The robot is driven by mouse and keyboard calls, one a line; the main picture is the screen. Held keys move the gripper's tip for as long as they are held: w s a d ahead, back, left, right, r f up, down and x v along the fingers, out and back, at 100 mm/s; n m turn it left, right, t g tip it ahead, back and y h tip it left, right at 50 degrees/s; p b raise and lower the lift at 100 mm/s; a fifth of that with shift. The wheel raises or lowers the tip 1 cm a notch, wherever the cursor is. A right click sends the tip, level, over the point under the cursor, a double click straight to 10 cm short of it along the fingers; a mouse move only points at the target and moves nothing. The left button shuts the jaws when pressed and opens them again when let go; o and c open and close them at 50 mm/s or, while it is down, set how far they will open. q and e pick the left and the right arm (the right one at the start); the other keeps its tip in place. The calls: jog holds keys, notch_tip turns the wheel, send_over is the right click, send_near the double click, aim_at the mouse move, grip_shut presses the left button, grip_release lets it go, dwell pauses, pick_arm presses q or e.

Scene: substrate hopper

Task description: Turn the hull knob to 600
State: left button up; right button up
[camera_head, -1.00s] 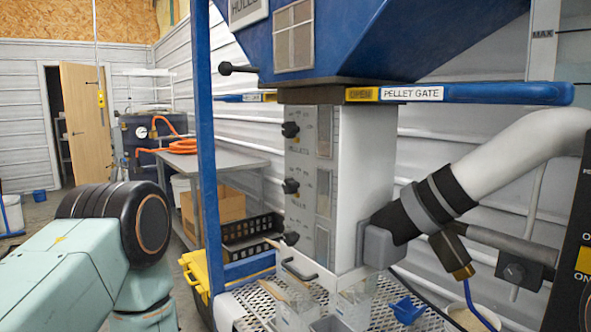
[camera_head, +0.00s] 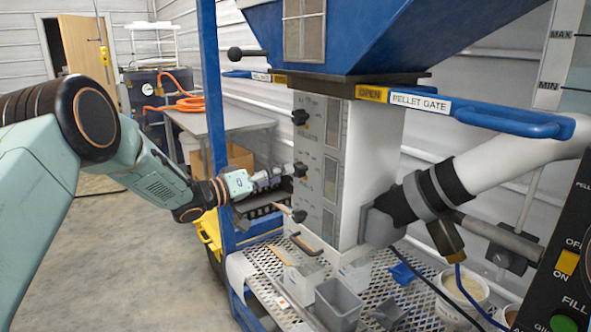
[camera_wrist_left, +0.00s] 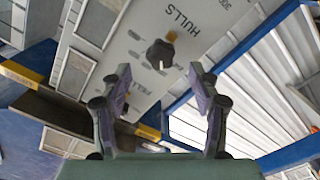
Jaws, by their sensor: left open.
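The hull knob (camera_wrist_left: 160,54) is a dark knob with a pale mark and a tan part on its edge, on a grey panel (camera_wrist_left: 125,30). "HULLS" is printed upside down beside it in the wrist view. My left gripper (camera_wrist_left: 165,85) is open, its purple-padded fingers apart below the knob in that view, with nothing between them. In the head view my left gripper (camera_head: 282,172) is at the left side of the panel, close to the middle dark knob (camera_head: 300,169). I cannot tell whether it touches. The knob's exact setting is too small to read.
An upper knob (camera_head: 300,117) and a lower knob (camera_head: 298,215) share the panel's edge. A blue post (camera_head: 207,80) stands beside my left arm. The blue pellet gate handle (camera_head: 500,115) juts out right. Small containers (camera_head: 338,300) stand on the mesh shelf below.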

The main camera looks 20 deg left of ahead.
aim_at(295, 170)
pick_arm(q)
jog(key=x, duration=0.5)
jog(key=shift+w+d+f, duration=0.1)
jog(key=shift+w+d, duration=0.1)
jog(key=shift+w, duration=0.1)
jog(key=shift+s, duration=0.1)
jog(key=c, duration=1.2)
